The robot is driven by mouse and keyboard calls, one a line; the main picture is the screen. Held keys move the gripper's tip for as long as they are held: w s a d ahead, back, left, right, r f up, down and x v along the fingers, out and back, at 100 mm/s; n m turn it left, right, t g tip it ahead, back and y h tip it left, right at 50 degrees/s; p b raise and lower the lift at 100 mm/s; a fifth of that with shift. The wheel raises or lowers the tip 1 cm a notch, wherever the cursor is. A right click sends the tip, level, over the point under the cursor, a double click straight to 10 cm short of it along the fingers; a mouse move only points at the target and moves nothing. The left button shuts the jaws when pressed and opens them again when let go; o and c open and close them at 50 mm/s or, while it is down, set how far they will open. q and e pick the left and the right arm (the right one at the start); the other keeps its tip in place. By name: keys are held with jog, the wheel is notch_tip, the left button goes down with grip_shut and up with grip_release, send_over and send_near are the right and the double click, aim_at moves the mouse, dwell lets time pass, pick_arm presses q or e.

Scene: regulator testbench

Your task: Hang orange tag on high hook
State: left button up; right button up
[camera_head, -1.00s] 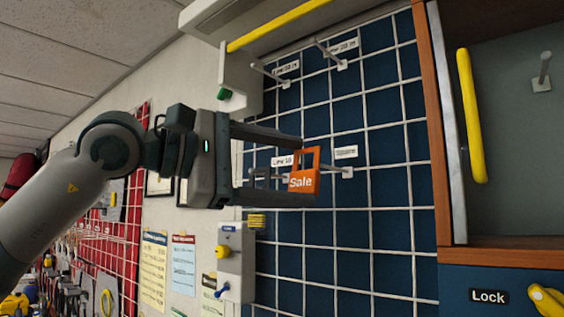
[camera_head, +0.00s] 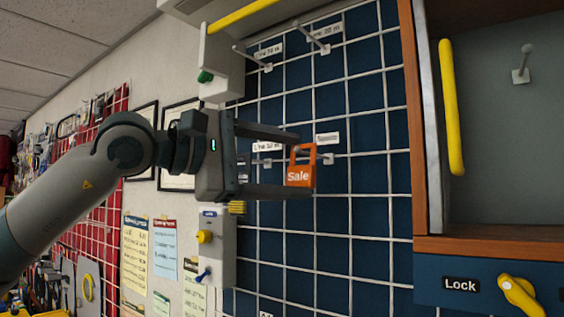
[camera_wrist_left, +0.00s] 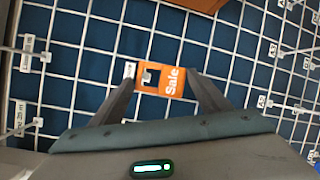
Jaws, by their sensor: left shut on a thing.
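The orange tag (camera_head: 300,176), marked "Sale" and with a square opening in its upper part, is held at the fingertips of my left gripper (camera_head: 300,165). In the left wrist view the tag (camera_wrist_left: 172,81) sits between the two fingers, in front of the blue wire grid. Two high hooks, an upper left hook (camera_head: 252,58) and an upper right hook (camera_head: 309,38), stick out above the gripper. A lower hook (camera_head: 326,159) shows just right of the tag, and another lower hook (camera_head: 262,162) is partly hidden behind the gripper. The tag appears clear of the hooks. My right gripper is out of view.
A wooden-edged cabinet (camera_head: 430,120) with a yellow handle (camera_head: 451,108) stands right of the grid. A white box (camera_head: 222,65) with a green knob is at upper left. A panel (camera_head: 215,250) with a yellow knob is below the gripper. The lower grid is mostly free.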

pick_arm(q)
jog(key=shift+w, duration=0.1)
dwell(0.7)
jog(key=o, duration=1.1)
jog(key=shift+s+a+f+b, duration=0.1)
jog(key=shift+s+a+b, duration=0.2)
jog(key=shift+a+b, duration=0.2)
jog(key=b+v, duration=0.6)
jog(key=v, duration=1)
